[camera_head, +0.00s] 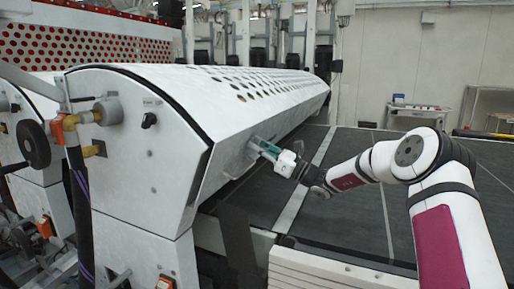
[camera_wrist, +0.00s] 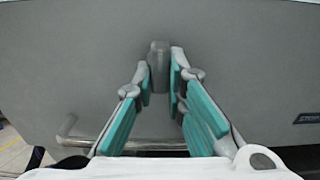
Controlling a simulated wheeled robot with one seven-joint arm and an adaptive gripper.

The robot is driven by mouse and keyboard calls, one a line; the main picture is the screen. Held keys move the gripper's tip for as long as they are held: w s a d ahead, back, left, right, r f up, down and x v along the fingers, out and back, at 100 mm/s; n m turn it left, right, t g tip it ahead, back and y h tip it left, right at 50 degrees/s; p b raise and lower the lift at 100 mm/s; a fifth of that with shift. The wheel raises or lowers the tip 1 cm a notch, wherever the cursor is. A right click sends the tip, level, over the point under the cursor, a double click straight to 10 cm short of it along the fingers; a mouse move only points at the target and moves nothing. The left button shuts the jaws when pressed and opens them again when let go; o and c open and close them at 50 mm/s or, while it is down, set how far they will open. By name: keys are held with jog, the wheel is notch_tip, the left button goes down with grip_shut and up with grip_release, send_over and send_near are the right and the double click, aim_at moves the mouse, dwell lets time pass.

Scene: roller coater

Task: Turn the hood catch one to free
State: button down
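The hood catch (camera_wrist: 159,62) is a small grey upright knob on the plain grey face of the hood in the wrist view. My gripper (camera_wrist: 160,83) has its two teal-padded fingers on either side of it, with the tips close against its left and right sides. The knob's lower part is between the fingertips. In the head view my gripper (camera_head: 262,146) reaches the lower front face of the white hood (camera_head: 190,95), and the catch is hidden there by the fingers. The catch looks upright.
A metal bar handle (camera_wrist: 75,134) runs below the catch, behind my fingers. A dark label (camera_wrist: 308,118) is at the right of the hood face. In the head view the dark conveyor bed (camera_head: 345,190) lies under my arm. A cart (camera_head: 415,112) stands at the back right.

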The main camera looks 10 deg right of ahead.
dwell(0.4)
jog(key=m, duration=0.2)
jog(key=m+p, duration=0.1)
jog(key=m, duration=0.1)
jog(key=shift+s+r+m+p, duration=0.1)
jog(key=shift+s+m+p, duration=0.1)
jog(key=shift+m+p, duration=0.15)
jog(key=m, duration=0.4)
jog(key=shift+s+a+m+p, duration=0.15)
jog(key=shift+m+p, duration=0.2)
jog(key=shift+p, duration=0.05)
jog(key=m, duration=0.4)
jog(key=shift+s+r, duration=0.1)
jog(key=shift+r, duration=0.1)
jog(key=shift+r+m+p, duration=0.2)
jog(key=shift+m+p, duration=0.1)
jog(key=shift+m, duration=1.9)
jog(key=c, duration=1.6)
grip_release()
